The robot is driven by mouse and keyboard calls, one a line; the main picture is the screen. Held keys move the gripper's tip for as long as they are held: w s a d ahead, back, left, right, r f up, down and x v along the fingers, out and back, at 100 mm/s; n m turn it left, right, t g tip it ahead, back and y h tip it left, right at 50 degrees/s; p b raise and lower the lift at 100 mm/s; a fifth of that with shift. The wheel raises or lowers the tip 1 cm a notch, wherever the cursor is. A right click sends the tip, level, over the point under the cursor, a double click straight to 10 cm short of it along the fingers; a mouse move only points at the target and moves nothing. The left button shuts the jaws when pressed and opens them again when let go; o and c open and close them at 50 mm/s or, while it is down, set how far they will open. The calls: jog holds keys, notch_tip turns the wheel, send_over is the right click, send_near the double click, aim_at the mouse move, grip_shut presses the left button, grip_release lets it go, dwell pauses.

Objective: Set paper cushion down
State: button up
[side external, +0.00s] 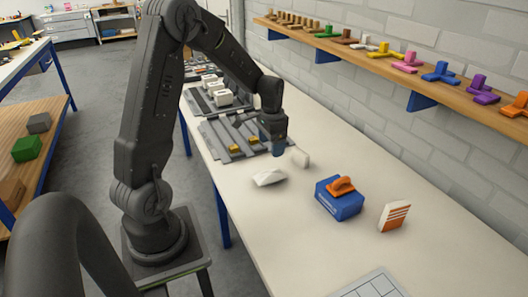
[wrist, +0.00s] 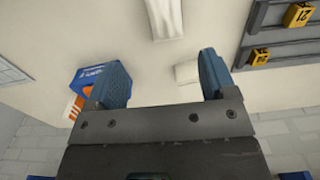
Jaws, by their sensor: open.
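A white, creased, pillow-shaped piece that looks like the paper cushion (side external: 268,178) lies on the pale table in the side view, near the table's edge on my arm's side. In the wrist view the paper cushion (wrist: 165,18) is at the top, cut by the frame edge, beyond my fingertips. My gripper (side external: 279,151) is low over the table, with its blue fingers apart. In the wrist view my gripper (wrist: 162,70) is open, with bare table showing between the fingers. A smaller white block (side external: 300,158) is beside the fingers; its wrist-view image (wrist: 187,72) is beside the right finger.
A blue box (side external: 339,199) with an orange-handled piece (side external: 342,186) on top stands to the right. An orange-striped white packet (side external: 394,217) is beyond it. Grey trays (side external: 218,133) with yellow tags lie behind my gripper. A shelf of coloured pieces (side external: 410,68) runs along the wall.

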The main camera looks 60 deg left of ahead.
jog(key=s+d+r+t, duration=0.2)
jog(key=s+d+r, duration=0.2)
jog(key=d+r, duration=0.4)
jog(key=s+d+r+t, duration=0.2)
jog(key=s+d+r, duration=0.3)
jog(key=d, duration=0.4)
jog(key=s+d+r+t, duration=0.1)
jog(key=s+d+r, duration=0.2)
jog(key=s+d, duration=0.2)
jog(key=shift+s, duration=0.85)
